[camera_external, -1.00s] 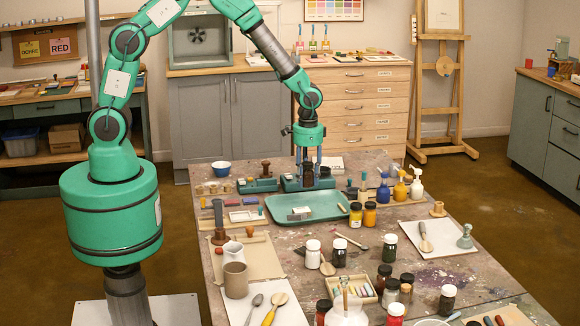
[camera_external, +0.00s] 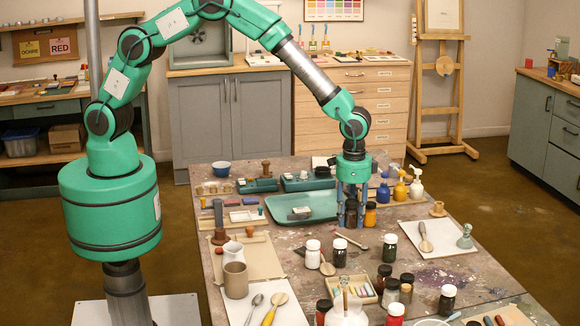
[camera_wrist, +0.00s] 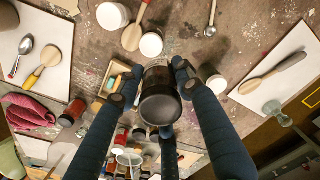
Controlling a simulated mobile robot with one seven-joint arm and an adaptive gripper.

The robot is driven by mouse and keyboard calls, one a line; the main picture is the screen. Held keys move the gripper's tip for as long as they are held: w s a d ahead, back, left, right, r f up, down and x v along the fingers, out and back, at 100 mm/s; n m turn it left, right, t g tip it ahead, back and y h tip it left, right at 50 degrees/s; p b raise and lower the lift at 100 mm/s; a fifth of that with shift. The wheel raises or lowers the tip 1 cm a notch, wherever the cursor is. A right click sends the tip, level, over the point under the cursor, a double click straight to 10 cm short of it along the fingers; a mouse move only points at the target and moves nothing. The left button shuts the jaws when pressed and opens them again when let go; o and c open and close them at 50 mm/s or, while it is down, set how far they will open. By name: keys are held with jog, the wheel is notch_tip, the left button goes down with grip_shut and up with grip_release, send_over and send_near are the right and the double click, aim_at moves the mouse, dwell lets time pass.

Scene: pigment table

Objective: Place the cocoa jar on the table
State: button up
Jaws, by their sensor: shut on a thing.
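My gripper (camera_external: 351,222) points down over the middle of the paint-stained table (camera_external: 300,236), just right of the teal tray. Its fingers are shut on a dark jar (camera_external: 351,212), the likely cocoa jar; no label is readable. In the wrist view the dark jar (camera_wrist: 160,97) sits between the fingers, its dark round end facing the camera. The table (camera_wrist: 185,30) lies beyond it. I cannot tell for sure whether the jar clears the table.
An orange jar (camera_external: 370,214) stands close right of my gripper. The teal tray (camera_external: 285,217) lies to its left. In front are a spoon (camera_external: 352,241), a white-lidded dark jar (camera_external: 340,252) and a white jar (camera_external: 312,252). Pump bottles (camera_external: 400,189) stand behind right.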

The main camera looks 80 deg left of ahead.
jog(key=d+f, duration=0.3)
jog(key=f, duration=0.3)
jog(key=shift+s+d, duration=0.2)
jog(key=shift+d, duration=0.2)
jog(key=shift+f, duration=0.1)
jog(key=b, duration=0.3)
send_over(350, 273)
jog(key=shift+f, duration=3.25)
jog(key=shift+f, duration=0.6)
jog(key=o, duration=1.4)
jog(key=shift+r, duration=0.1)
